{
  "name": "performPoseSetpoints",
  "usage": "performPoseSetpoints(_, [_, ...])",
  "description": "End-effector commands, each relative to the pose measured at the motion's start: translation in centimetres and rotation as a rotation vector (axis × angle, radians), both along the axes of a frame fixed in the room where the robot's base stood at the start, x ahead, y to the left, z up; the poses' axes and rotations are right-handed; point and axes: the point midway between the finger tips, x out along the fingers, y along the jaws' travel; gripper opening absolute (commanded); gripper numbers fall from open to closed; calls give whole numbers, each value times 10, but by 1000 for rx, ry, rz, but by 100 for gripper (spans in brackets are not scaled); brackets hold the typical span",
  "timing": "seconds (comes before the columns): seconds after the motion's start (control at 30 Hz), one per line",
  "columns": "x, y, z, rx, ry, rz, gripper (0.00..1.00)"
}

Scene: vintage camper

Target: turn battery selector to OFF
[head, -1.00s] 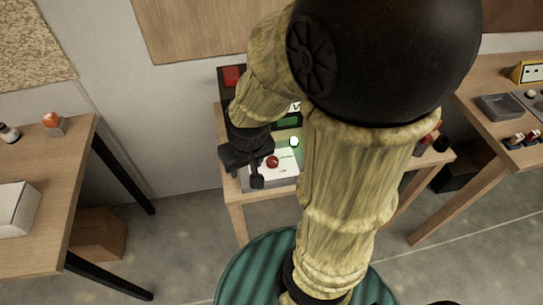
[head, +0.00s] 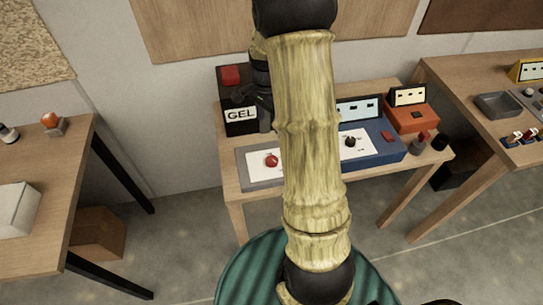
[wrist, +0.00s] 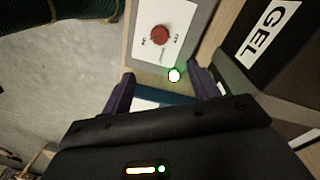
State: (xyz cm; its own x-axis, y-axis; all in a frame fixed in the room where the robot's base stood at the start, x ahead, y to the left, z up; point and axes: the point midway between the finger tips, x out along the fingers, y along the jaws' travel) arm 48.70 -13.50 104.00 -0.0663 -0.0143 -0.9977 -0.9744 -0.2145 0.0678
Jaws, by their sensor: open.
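A red round knob (head: 271,160), which looks like the battery selector, sits on a white plate on a low grey panel (head: 262,178) at the table's front left. In the wrist view the knob (wrist: 160,36) shows near the top, with small lettering around it too blurred to read surely. I cannot tell which mark it points to. My gripper (wrist: 160,88) is open and empty, its two fingers apart and clear of the knob. In the head view it is in front of the GEL battery (head: 240,115), partly hidden by my arm.
A blue unit (head: 375,150) with a black knob (head: 350,142) stands right of the panel. An orange box (head: 408,118) is behind it. My arm hides the middle of the table. The floor in front is clear.

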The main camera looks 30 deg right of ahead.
Motion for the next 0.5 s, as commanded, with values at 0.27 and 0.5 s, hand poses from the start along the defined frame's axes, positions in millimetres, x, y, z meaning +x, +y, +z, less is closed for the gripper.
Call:
performPoseSetpoints(0.27, [-1,0,-7,1,2,3,60])
performPoseSetpoints(0.5, [-4,0,-39,1,5,4,60])
